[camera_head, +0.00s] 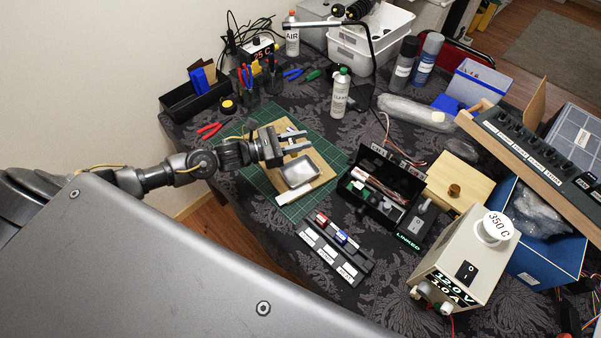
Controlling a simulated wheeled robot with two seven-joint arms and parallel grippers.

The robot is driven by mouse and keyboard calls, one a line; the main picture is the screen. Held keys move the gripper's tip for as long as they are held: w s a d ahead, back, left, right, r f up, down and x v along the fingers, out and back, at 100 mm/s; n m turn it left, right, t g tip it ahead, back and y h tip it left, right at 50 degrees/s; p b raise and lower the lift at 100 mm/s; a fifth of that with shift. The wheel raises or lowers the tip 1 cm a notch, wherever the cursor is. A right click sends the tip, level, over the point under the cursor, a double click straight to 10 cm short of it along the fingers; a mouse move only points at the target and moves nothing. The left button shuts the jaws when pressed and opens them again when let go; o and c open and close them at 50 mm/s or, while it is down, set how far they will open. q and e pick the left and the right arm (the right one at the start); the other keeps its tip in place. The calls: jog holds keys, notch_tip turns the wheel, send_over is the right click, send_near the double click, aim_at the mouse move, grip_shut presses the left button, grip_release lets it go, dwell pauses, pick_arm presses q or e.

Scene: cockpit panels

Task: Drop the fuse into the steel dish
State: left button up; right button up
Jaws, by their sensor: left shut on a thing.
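The steel dish (300,171) is a shallow, square-cornered metal tray. It lies on a wooden board on the green mat, and its inside looks empty. My left gripper (303,140) is over the board, just beyond the dish's far edge in the picture, with its fingers pointing right. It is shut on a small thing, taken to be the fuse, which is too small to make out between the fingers. A dark rack (334,252) with white labels stands nearer, with a red piece and a blue piece in it. My right gripper is not in view.
An open black box (383,190) with small parts stands right of the board. A beige power unit (465,257) is at the lower right. A green-capped bottle (340,94) stands behind the mat. Red-handled pliers (209,129) lie to the left.

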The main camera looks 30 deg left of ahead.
pick_arm(q)
notch_tip(320, 180, down, 5)
jog(key=b, duration=0.2)
jog(key=shift+r+b, duration=0.1)
jog(key=shift+b, duration=0.25)
jog(key=o, duration=1)
jog(key=shift+b+v, duration=1.65)
jog(key=shift+v, duration=3.75)
jog(key=shift+s, duration=0.1)
